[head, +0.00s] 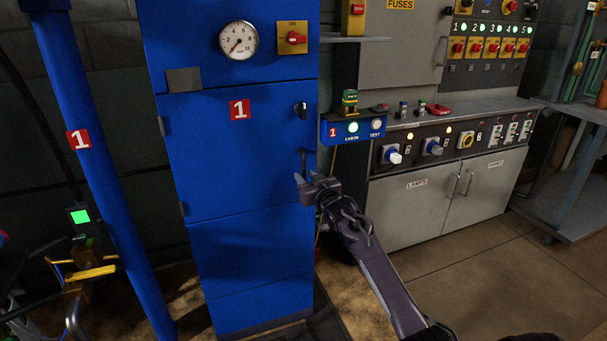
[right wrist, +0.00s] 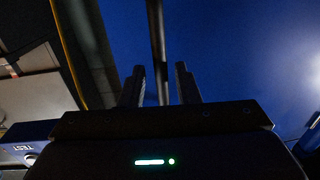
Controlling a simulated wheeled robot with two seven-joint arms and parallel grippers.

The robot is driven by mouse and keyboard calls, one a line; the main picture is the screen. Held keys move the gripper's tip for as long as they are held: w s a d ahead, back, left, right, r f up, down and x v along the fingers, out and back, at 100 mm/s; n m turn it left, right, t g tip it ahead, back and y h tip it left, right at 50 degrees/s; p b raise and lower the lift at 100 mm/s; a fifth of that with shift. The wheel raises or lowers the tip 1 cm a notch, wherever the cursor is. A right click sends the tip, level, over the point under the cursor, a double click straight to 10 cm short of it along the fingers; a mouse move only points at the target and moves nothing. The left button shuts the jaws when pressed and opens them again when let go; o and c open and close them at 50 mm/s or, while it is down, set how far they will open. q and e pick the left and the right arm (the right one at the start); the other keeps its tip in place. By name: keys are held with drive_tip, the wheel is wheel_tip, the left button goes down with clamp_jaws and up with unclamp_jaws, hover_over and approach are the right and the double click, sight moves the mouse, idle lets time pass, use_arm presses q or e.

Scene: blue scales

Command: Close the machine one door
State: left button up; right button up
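The machine one door (head: 225,160) is the blue panel with a red "1" label on the tall blue cabinet (head: 190,40). It looks flush or almost flush with the cabinet front; I cannot tell whether a small gap is left. A dark upright handle bar (head: 304,160) is at its right edge, below a black knob (head: 301,109). My right gripper (head: 304,181) is at the lower end of this bar. In the right wrist view, its two fingers (right wrist: 161,88) are apart, with the bar (right wrist: 157,35) between them; contact is not clear. My left gripper is out of view.
A blue pole (head: 100,170) stands left of the cabinet. A small blue switch box (head: 352,130) sits close to the door's right side. A grey control console (head: 450,185) stands at the right. Open floor (head: 500,280) lies at the lower right.

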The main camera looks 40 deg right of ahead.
drive_tip(key=v, duration=0.4)
drive_tip(key=shift+r, duration=0.1)
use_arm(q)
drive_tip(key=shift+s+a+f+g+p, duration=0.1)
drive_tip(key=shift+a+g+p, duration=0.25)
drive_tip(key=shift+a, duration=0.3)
use_arm(e)
drive_tip(key=shift+s+a, duration=0.15)
drive_tip(key=shift+s, duration=0.55)
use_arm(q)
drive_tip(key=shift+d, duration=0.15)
